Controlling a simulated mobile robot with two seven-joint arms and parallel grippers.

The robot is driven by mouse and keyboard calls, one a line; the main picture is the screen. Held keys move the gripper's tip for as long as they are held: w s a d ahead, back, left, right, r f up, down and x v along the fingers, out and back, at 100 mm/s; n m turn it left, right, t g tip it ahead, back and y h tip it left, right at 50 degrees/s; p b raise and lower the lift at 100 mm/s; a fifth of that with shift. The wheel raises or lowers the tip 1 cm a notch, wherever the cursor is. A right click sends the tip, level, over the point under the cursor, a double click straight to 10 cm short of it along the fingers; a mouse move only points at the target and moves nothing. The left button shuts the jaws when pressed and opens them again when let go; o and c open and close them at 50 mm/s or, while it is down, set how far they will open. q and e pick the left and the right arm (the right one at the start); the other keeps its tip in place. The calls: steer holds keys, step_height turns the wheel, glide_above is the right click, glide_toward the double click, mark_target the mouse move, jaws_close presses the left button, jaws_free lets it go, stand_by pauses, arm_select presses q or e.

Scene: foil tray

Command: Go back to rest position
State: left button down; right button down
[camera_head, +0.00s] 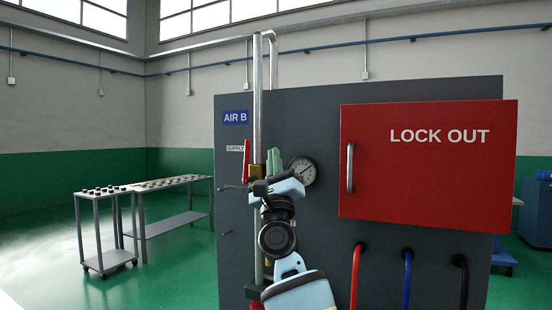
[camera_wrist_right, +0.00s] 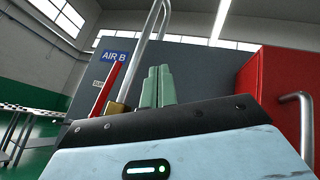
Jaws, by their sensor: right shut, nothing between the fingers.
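My right gripper (camera_head: 273,158) is in front of the grey panel, left of the pressure gauge (camera_head: 303,171). Its pale green fingers point up and are shut together with nothing between them; they also show in the right wrist view (camera_wrist_right: 158,86). A red valve lever (camera_head: 246,160) stands upright just left of the fingers, by a brass valve body (camera_head: 257,171) on the vertical pipe (camera_head: 257,100). In the right wrist view the lever (camera_wrist_right: 106,88) is tilted in the picture and apart from the fingers. My left gripper is not in view.
A red LOCK OUT box (camera_head: 428,175) with a metal handle (camera_head: 350,167) juts out right of my arm. Red (camera_head: 355,275), blue (camera_head: 407,280) and black hoses (camera_head: 463,283) hang below it. Metal carts (camera_head: 105,193) stand at the left. Green floor between them and the panel is clear.

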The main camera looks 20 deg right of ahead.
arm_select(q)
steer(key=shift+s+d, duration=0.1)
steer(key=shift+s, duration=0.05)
arm_select(e)
steer(key=shift+s+f, duration=0.1)
steer(key=shift+s, duration=0.15)
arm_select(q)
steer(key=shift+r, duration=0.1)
arm_select(e)
steer(key=shift+w, duration=0.1)
